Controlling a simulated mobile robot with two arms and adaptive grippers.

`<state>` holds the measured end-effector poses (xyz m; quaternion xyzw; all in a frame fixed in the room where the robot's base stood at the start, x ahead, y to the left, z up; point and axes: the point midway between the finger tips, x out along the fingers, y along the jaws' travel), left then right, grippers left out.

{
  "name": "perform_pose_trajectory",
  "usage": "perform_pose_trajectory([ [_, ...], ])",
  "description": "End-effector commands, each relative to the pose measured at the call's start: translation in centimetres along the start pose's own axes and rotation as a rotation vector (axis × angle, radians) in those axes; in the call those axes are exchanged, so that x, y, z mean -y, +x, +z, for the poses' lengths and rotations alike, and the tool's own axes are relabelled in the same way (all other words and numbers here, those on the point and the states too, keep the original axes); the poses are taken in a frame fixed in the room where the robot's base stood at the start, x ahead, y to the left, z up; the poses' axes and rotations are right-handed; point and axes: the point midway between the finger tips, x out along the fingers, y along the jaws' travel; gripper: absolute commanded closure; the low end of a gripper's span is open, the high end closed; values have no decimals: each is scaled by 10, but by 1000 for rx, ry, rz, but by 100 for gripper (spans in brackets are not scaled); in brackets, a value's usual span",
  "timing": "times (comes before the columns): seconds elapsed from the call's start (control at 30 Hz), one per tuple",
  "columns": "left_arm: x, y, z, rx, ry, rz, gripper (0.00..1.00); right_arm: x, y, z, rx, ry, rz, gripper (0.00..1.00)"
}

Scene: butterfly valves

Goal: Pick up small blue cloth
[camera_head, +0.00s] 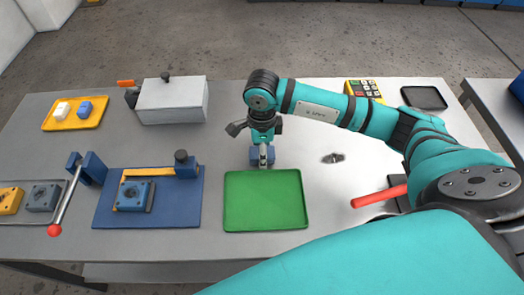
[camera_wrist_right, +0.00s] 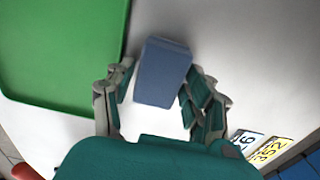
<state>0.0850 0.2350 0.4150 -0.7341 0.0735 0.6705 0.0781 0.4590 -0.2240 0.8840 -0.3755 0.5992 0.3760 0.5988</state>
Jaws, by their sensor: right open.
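The small blue cloth (camera_head: 255,158) is a folded blue block shape on the grey table, just behind the green tray. My right gripper (camera_head: 264,152) is above it and partly hides it in the head view. In the right wrist view the cloth (camera_wrist_right: 163,72) lies between the two spread fingers of the gripper (camera_wrist_right: 160,92), close to the green tray's edge. The gripper is open, and I cannot tell whether either finger touches the cloth. My left gripper is not in view.
The green tray (camera_head: 265,201) is empty. A blue mat (camera_head: 108,204) with a blue valve block lies left of it. A grey-white box (camera_head: 172,100) and a yellow tray (camera_head: 59,121) stand at the back left. A small dark metal piece (camera_head: 333,158) lies to the right.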

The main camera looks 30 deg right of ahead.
Motion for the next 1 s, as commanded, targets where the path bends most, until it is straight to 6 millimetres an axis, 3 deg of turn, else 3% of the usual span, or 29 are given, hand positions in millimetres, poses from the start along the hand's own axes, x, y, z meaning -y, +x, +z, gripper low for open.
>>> perform_pose_trajectory([
  [0.3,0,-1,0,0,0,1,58,0,7,0,0,-1,-1,46],
  [0.53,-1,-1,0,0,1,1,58,0,6,0,0,-1,-1,74],
  [0.83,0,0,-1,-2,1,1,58,0,4,0,1,0,-2,74],
  [1.0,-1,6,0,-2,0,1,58,1,-8,0,1,-1,-4,74],
])
